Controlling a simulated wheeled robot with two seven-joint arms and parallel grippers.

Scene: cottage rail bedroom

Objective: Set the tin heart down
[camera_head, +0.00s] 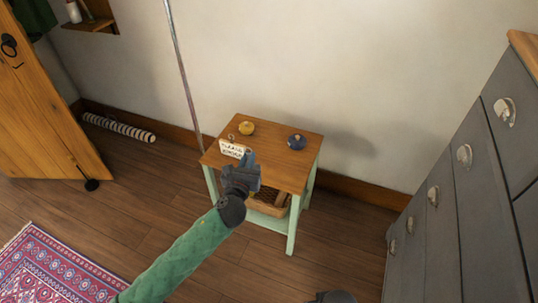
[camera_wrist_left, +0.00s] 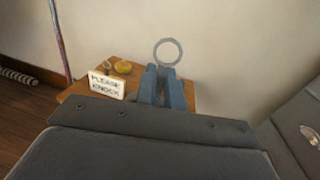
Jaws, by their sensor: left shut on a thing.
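My left gripper (camera_head: 250,160) is over the front part of a small wooden-topped table (camera_head: 270,164). In the left wrist view its blue fingers (camera_wrist_left: 164,88) are shut, and a thin grey ring (camera_wrist_left: 168,52) stands up just past the tips. The ring seems to belong to the tin heart; the heart's body is hidden, so its shape cannot be made out. I cannot tell whether it touches the tabletop.
A white "PLEASE KNOCK" sign (camera_head: 231,149) stands left of the gripper. A yellow knob-like thing (camera_head: 247,128) and a dark blue one (camera_head: 297,142) sit farther back. A basket (camera_head: 268,206) is below. Grey drawers (camera_head: 450,210) stand at right.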

